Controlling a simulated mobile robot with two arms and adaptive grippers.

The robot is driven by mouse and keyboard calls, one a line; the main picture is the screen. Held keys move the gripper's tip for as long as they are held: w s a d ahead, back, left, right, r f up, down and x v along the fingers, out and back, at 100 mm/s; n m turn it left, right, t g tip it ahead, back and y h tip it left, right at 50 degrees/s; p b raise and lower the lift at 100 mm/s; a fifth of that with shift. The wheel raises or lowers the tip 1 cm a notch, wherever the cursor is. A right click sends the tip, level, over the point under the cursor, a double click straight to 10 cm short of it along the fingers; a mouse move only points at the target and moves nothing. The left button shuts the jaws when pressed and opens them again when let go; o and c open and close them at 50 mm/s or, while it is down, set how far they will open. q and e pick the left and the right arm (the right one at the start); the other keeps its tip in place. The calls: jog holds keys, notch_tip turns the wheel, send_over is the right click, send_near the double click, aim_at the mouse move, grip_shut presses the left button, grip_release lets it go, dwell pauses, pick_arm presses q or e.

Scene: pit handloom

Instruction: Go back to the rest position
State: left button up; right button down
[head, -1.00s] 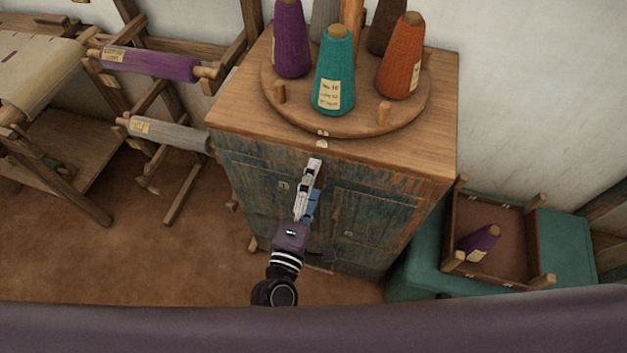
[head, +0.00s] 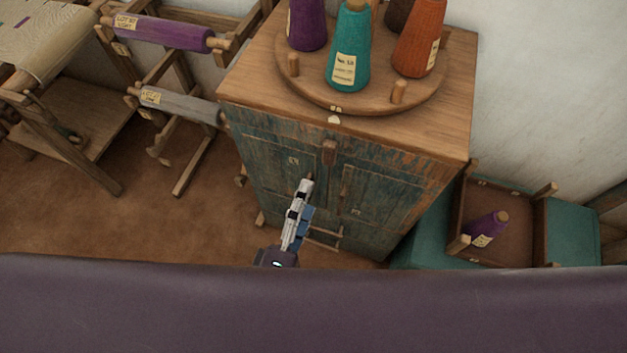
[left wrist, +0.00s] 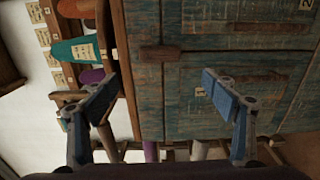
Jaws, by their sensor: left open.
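My left gripper (head: 306,186) is in front of the blue-green doors of the wooden cabinet (head: 375,205), below its top edge. It is seen nearly edge-on in the head view, with its arm coming up from the bottom. In the left wrist view the two fingers of this gripper (left wrist: 160,82) stand wide apart with nothing between them. The cabinet doors (left wrist: 175,100) lie beyond them, turned sideways. My right gripper is in neither view.
A round wooden stand on the cabinet bears a teal cone (head: 349,50), an orange cone (head: 420,38) and others. Wooden frames with a purple roll (head: 170,33) and grey roll (head: 175,105) stand left. A purple cone (head: 487,228) lies in an upturned stool at right.

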pick_arm(q)
jog(key=shift+s+a, duration=0.15)
jog(key=shift+s, duration=0.3)
jog(key=s+a+f+m+g+y, duration=0.1)
jog(key=s+a+f+m+g, duration=0.2)
jog(key=f, duration=0.7)
jog(key=a+f+m+g, duration=0.2)
jog(key=f+m, duration=0.2)
jog(key=f, duration=0.6)
jog(key=s+a+f+m+g+y, duration=0.1)
jog(key=s+a+f+m+g, duration=0.2)
jog(key=f, duration=0.8)
jog(key=s+a+f+m+g+y, duration=0.1)
jog(key=s+a+f+m+g, duration=0.2)
jog(key=s+a+f, duration=0.3)
jog(key=s+a+f+m+g+y, duration=0.2)
jog(key=s+a+f+m+g, duration=0.2)
jog(key=s+a+f, duration=0.3)
jog(key=s+f+g, duration=0.1)
jog(key=s+f, duration=0.3)
jog(key=s, duration=0.4)
jog(key=shift+f+y, duration=0.3)
jog(key=shift+f, duration=0.05)
